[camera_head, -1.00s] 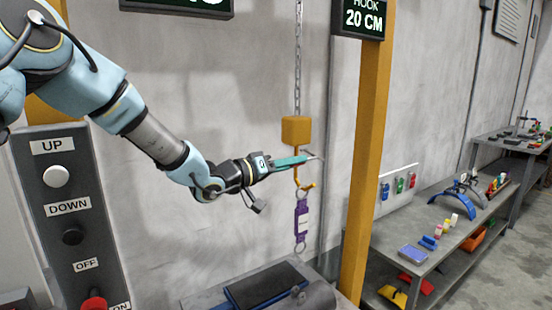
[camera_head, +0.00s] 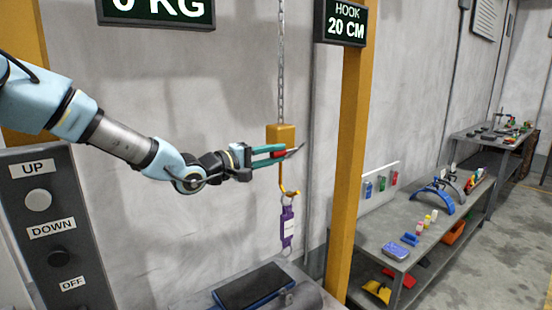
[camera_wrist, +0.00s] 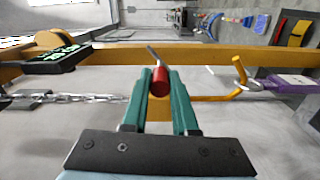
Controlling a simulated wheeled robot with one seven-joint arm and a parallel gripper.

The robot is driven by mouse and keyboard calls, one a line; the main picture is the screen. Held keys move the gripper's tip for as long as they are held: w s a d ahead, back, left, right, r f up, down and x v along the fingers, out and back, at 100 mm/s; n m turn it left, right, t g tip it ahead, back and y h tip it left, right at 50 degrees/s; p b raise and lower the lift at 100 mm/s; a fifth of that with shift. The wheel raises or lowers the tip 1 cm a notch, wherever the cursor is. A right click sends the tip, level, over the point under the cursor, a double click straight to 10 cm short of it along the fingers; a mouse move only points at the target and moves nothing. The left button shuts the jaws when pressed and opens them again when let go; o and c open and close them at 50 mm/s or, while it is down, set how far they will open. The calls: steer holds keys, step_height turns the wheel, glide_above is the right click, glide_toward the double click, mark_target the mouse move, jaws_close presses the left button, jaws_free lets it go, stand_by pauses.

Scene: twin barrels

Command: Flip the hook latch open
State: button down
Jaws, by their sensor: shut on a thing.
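The orange hook block (camera_head: 281,134) hangs on a chain, with the curved orange hook (camera_head: 286,190) below it. The hook also shows at the right of the wrist view (camera_wrist: 239,72). A red cylinder (camera_wrist: 160,82) with a thin grey rod, seemingly the latch, lies between the green fingertips. My gripper (camera_head: 283,154) is shut on it, beside the block and above the hook's curve. It also shows in the wrist view (camera_wrist: 160,78). Whether the red piece is joined to the hook is hard to tell. A purple tag (camera_head: 287,224) hangs from the hook.
An orange post (camera_head: 352,160) stands right of the hook. A control panel (camera_head: 53,230) is at the lower left. A dark tablet-like plate (camera_head: 252,288) lies on the bench below the hook. Shelves with small items (camera_head: 420,240) are at the right.

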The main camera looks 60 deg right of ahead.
steer(key=shift+w+d+r+n, duration=0.1)
steer(key=shift+w+r+n, duration=0.15)
steer(key=shift+n, duration=0.25)
steer(key=c, duration=0.7)
jaws_free()
steer(key=shift+s, duration=0.1)
steer(key=r, duration=0.3)
steer(key=r+b, duration=0.1)
steer(key=r, duration=0.3)
steer(key=d+r, duration=0.1)
steer(key=r, duration=0.2)
steer(key=shift+w+d+r+b, duration=0.1)
steer(key=shift+w+r+b, duration=0.1)
steer(key=shift+r+b, duration=0.1)
steer(key=shift+n+t+y, duration=0.4)
steer(key=shift+y, duration=0.3)
steer(key=f, duration=0.2)
steer(key=a+f, duration=0.1)
steer(key=f, duration=0.3)
steer(key=shift+a, duration=0.25)
steer(key=shift+a+f+p+v, duration=0.1)
steer(key=shift+f+p+v, duration=0.25)
steer(key=shift+v, duration=1.75)
steer(key=shift+a+f+p+v, duration=0.15)
steer(key=shift+f+v, duration=0.4)
steer(key=shift+v, duration=1.5)
steer(key=shift+f+p+v, duration=0.3)
steer(key=shift+f+v, duration=0.2)
steer(key=shift+v, duration=1.6)
